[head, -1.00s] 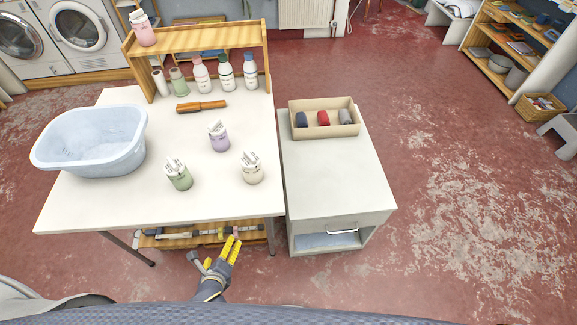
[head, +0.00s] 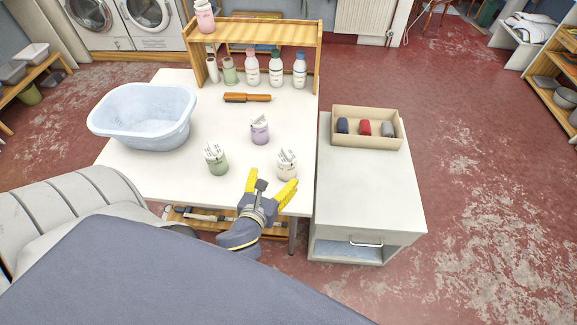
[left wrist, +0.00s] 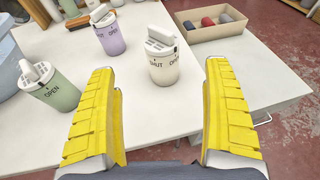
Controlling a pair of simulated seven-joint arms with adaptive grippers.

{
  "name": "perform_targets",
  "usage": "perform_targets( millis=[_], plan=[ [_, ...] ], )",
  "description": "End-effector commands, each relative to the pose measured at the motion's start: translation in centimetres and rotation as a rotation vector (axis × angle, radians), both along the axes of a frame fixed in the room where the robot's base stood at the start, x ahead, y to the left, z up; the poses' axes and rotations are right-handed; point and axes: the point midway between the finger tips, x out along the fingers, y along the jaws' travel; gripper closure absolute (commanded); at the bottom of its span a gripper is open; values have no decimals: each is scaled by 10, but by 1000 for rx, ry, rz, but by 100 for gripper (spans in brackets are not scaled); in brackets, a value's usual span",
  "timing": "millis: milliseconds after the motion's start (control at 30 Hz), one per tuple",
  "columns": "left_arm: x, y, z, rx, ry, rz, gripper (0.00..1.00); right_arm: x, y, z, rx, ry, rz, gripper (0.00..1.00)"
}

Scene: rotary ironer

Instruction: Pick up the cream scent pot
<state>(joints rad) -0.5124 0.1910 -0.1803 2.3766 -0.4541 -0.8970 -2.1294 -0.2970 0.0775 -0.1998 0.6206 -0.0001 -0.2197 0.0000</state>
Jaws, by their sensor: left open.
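The cream scent pot (head: 287,166) stands upright near the front right of the white table, with white sticks or a lid piece on top. In the left wrist view the cream scent pot (left wrist: 163,62) shows beyond and between my fingers, with "SHUT" and "OPEN" marks near its rim. My left gripper (head: 272,184) is open and empty at the table's front edge, just in front of the pot and apart from it. Its yellow fingers also show in the left wrist view (left wrist: 162,115). A green pot (head: 217,162) and a lilac pot (head: 260,132) stand nearby. My right gripper is not in view.
A pale blue basin (head: 143,118) is on the table's left. An orange-brown brush (head: 247,98) lies behind the pots. A wooden shelf (head: 255,36) with several bottles stands at the back. A grey cabinet (head: 365,190) right of the table bears a beige box (head: 392,143) of rolls.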

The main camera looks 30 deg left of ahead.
Motion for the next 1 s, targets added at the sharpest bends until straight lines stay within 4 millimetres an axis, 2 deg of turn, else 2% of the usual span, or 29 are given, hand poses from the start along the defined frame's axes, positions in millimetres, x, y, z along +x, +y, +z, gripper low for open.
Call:
perform_targets(
  millis=[100,300,700,1000],
  plan=[
    [21,6,-6,1,-1,1,16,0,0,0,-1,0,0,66],
    [49,13,-16,-1,0,1,16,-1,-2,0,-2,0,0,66],
    [70,18,-22,-2,0,1,16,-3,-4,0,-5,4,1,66],
    [104,24,-31,-2,1,2,16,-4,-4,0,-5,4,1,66]
  ],
)
